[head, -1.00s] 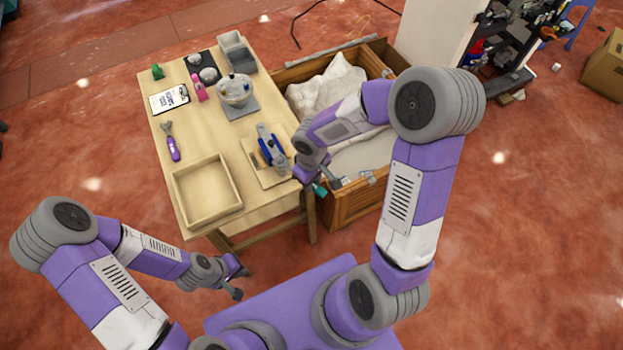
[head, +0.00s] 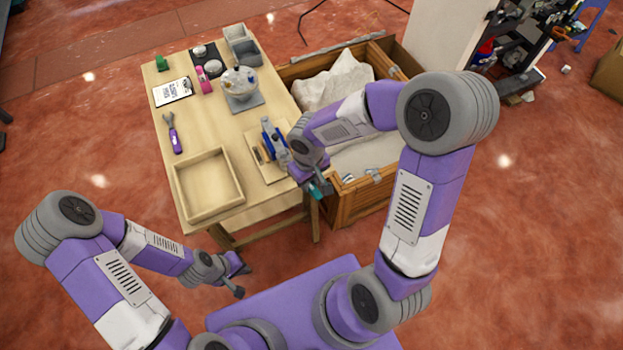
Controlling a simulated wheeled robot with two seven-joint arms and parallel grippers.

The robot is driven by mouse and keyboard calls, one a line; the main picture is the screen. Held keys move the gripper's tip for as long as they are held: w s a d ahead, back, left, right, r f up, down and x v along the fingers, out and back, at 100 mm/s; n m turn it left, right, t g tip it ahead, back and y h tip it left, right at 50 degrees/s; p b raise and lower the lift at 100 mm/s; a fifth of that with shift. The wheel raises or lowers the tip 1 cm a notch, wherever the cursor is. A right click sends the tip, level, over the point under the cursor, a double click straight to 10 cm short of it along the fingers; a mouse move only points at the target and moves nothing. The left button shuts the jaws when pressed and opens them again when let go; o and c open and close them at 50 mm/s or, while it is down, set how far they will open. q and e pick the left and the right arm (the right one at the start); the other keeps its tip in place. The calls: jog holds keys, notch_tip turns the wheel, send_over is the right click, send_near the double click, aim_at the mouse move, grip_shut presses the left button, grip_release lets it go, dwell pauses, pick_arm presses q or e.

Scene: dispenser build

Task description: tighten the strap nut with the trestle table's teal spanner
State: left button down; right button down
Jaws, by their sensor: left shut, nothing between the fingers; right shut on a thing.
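The teal spanner (head: 320,190) shows only as a small teal piece at my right gripper (head: 315,185). My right gripper is shut on it, beside the front left corner of the wooden crate (head: 357,205). The rest of the spanner is hidden or too small to make out. Small grey metal fittings (head: 372,173) sit along the crate's front edge. I cannot tell which part is the strap nut, or whether the spanner touches it. My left gripper (head: 241,275) is shut and empty, low in front of the trestle table (head: 215,135).
The table holds a purple-handled tool (head: 175,136), an empty wooden tray (head: 238,200), a blue-and-grey device (head: 275,143) on a board, a pot (head: 240,88), a clipboard (head: 172,92) and grey bins (head: 242,50). A cluttered shelf stands at the back right.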

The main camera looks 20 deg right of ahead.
jog(key=shift+a, duration=0.1)
dwell(0.3)
jog(key=shift+s+a+m+b, duration=0.15)
jog(key=shift+a+m+b, duration=0.95)
jog(key=shift+m+b, duration=0.1)
jog(key=shift+a+m+b, duration=1)
jog(key=shift+a+m, duration=0.1)
jog(key=shift+a, duration=0.1)
